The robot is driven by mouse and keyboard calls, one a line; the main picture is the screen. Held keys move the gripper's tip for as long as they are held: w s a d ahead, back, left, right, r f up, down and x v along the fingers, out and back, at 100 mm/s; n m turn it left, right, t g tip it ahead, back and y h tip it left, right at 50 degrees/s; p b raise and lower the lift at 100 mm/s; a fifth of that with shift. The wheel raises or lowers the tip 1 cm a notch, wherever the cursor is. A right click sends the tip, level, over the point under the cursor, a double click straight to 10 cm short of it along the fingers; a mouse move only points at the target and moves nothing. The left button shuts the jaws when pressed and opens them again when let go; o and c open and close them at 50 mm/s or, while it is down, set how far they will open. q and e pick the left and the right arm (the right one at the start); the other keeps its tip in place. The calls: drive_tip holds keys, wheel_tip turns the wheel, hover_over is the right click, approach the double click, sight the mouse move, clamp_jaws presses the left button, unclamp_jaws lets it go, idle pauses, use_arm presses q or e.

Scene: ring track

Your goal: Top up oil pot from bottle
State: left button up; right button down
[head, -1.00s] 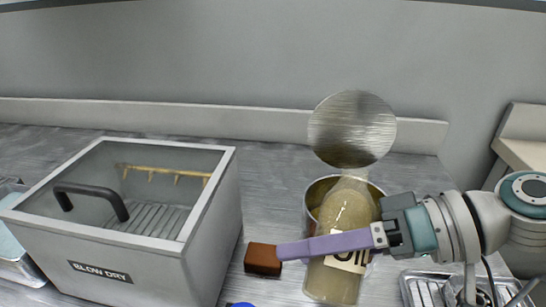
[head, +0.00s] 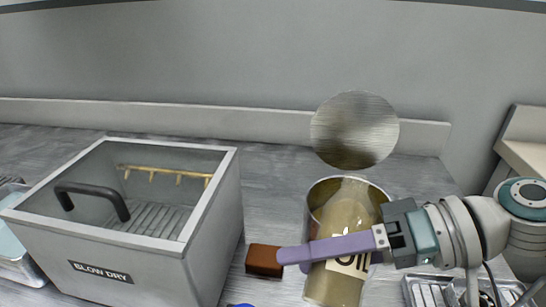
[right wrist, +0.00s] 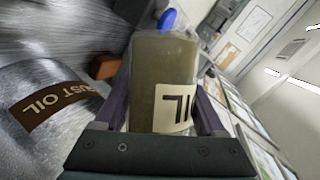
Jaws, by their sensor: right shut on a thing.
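A clear bottle of yellowish oil (head: 347,218) with a cream label is gripped by my right gripper (head: 290,255). Its purple fingers are shut across the bottle in the head view. In the right wrist view the bottle (right wrist: 165,75) sits between both fingers. The bottle leans, its narrow top toward the oil pot. The metal oil pot (head: 318,190) stands behind the bottle, its round lid (head: 355,130) raised. Its brown label, ending "UST OIL", shows in the right wrist view (right wrist: 48,103). The bottle hides much of the pot's opening. My left gripper is not in view.
A brown block (head: 263,260) lies beside the right fingertips. A grey "BLOW DRY" box (head: 150,275) with a clear lid stands at left. A blue thing (head: 240,304) is cut off at the bottom edge. A metal tray (head: 425,290) lies under my right arm.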

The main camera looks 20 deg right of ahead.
drive_tip(key=shift+s+a+m, duration=0.1)
drive_tip(key=shift+s+m, duration=0.05)
drive_tip(key=shift+m, duration=0.15)
idle(0.5)
drive_tip(key=shift+r+y, duration=0.2)
drive_tip(key=shift+y, duration=0.2)
drive_tip(key=shift+s+a+r+m+g+p, duration=0.1)
drive_tip(key=shift+r+m+g+p, duration=0.2)
drive_tip(key=shift+m+p, duration=0.1)
idle(0.6)
drive_tip(key=shift+r, duration=0.2)
idle(0.4)
drive_tip(key=shift+r+m+y, duration=0.35)
drive_tip(key=shift+m+y, duration=0.05)
idle(0.9)
